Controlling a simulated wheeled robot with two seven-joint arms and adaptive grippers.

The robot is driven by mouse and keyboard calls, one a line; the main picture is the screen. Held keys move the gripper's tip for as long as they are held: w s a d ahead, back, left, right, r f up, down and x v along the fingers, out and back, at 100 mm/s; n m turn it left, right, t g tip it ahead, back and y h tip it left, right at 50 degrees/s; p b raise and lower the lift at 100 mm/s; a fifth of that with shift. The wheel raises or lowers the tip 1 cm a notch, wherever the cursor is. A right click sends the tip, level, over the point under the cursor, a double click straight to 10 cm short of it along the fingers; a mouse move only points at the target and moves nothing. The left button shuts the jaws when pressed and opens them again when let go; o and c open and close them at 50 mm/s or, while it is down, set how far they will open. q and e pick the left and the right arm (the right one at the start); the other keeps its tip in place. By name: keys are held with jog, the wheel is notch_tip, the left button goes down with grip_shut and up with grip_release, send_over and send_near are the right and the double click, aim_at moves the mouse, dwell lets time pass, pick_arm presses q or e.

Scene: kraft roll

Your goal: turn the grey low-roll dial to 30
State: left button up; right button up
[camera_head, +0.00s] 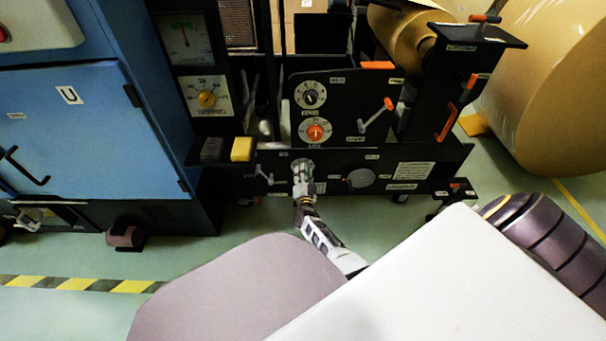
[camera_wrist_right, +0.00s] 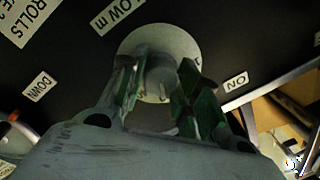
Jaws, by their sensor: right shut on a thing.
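The grey low-roll dial (camera_head: 301,162) is on the low front panel of the black machine, partly hidden by my right gripper (camera_head: 303,184). In the right wrist view the dial is a pale round plate (camera_wrist_right: 170,42) with a grey knob in its middle, under a label that reads "LOW". The right gripper (camera_wrist_right: 160,88) is shut on the knob, with a green-padded finger on each side. The fingers cover part of the scale, and I cannot read the setting. My left gripper is not in view.
Above are a black-and-white dial (camera_head: 310,95) and an orange-knobbed dial (camera_head: 315,131). A small lever (camera_head: 266,177) is left of the gripper, and a dark grey disc (camera_head: 360,178) is right. A blue cabinet (camera_head: 85,130) stands left; a large kraft roll (camera_head: 555,85) stands right.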

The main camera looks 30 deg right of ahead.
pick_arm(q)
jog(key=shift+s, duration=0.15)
pick_arm(e)
jog(key=o, duration=1)
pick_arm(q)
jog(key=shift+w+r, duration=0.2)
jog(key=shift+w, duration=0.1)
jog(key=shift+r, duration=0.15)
pick_arm(e)
jog(key=shift+n, duration=0.5)
pick_arm(q)
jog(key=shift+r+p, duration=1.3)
jog(key=shift+p, duration=0.3)
pick_arm(e)
jog(key=shift+n+y, duration=0.3)
jog(key=shift+n, duration=3.4)
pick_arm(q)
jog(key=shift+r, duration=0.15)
pick_arm(e)
jog(key=shift+d+n, duration=0.1)
jog(key=shift+n, duration=0.3)
